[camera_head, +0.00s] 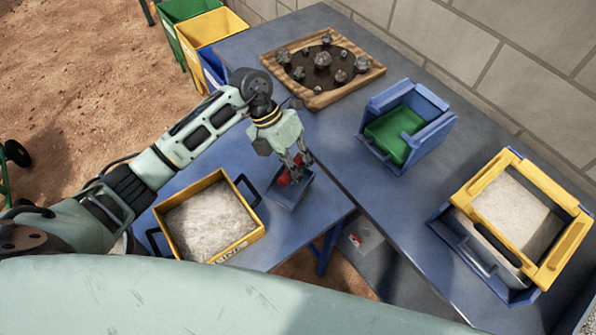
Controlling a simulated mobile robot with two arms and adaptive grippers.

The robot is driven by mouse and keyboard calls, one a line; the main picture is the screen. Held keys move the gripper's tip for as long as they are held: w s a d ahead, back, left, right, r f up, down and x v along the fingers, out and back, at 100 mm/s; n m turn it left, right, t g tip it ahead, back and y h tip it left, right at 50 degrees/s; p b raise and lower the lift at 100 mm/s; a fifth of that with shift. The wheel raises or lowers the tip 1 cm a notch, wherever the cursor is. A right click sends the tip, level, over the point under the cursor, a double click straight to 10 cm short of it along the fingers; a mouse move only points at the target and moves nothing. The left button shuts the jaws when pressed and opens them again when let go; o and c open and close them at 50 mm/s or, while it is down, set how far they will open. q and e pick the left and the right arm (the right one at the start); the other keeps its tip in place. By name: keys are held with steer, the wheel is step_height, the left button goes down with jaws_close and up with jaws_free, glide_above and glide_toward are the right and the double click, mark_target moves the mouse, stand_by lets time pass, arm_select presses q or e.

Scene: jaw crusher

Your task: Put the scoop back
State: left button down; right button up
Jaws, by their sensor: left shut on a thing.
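My left gripper (297,161) reaches in from the left and is shut on the red handle of the scoop (289,191). The scoop has a blue-grey pan and is at the right side of the near blue table, to the right of the yellow box. I cannot tell whether the pan touches the table top. The gripper fingers partly hide the red handle (284,178). My right gripper is not in view.
A yellow box of pale powder (169,240) stands on the near table. A wooden tray (371,76) with several rocks, a blue bin with a green inside (441,122), and a yellow-framed sieve box (568,245) stand on the long table. Coloured bins (211,28) stand behind.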

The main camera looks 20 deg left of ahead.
arm_select(q)
steer(key=shift+f, duration=1.2)
steer(key=c, duration=1.6)
jaws_free()
steer(key=shift+c, duration=0.2)
steer(key=shift+r, duration=0.1)
steer(key=shift+a+r, duration=0.1)
steer(key=shift+r, duration=0.1)
steer(key=b+v, duration=0.2)
steer(key=v, duration=0.8)
steer(key=shift+w+a+r, duration=0.1)
steer(key=shift+a+r, duration=0.25)
steer(key=shift+r, duration=0.35)
